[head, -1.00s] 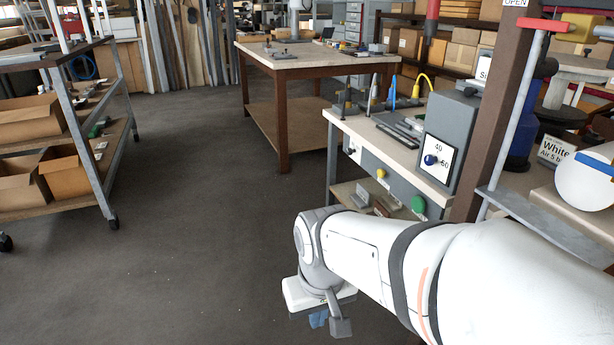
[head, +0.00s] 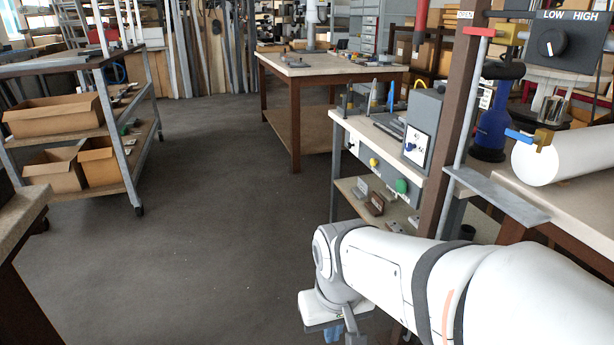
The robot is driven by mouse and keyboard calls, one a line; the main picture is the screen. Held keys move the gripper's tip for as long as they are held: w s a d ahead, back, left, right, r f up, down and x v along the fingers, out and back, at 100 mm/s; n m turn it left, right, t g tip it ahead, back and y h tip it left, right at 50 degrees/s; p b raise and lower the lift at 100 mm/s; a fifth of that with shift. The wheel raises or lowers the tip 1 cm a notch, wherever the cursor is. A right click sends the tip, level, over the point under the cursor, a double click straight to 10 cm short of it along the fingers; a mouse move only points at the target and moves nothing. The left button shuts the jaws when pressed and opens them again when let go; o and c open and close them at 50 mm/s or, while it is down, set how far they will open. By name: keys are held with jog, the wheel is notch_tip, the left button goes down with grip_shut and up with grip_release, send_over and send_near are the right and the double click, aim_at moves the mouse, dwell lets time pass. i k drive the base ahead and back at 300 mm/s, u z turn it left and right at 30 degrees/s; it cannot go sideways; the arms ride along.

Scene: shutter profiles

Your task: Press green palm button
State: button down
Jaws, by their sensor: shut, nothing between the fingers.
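The green palm button (head: 401,186) is a round green knob on the grey front panel of the workbench (head: 350,124), right of centre in the head view. A smaller yellow button (head: 374,163) sits to its left on the same panel. My gripper (head: 344,336) is at the bottom edge of the view, pointing down and partly cut off by the frame. It is shut and empty. It is in front of the bench, well apart from the green button and lower in the picture. My white arm reaches in from the lower right, and nothing covers the button.
A grey box with a dial (head: 417,145) stands on the bench. A brown post (head: 455,130) and grey shelf (head: 495,193) are to the right. A wheeled rack (head: 150,120) is at left, and a table edge (head: 22,215) is at near left. The floor between is clear.

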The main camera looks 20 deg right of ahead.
aim_at(401, 185)
jog(key=z, duration=0.15)
jog(key=i, duration=0.85)
jog(key=u, duration=0.05)
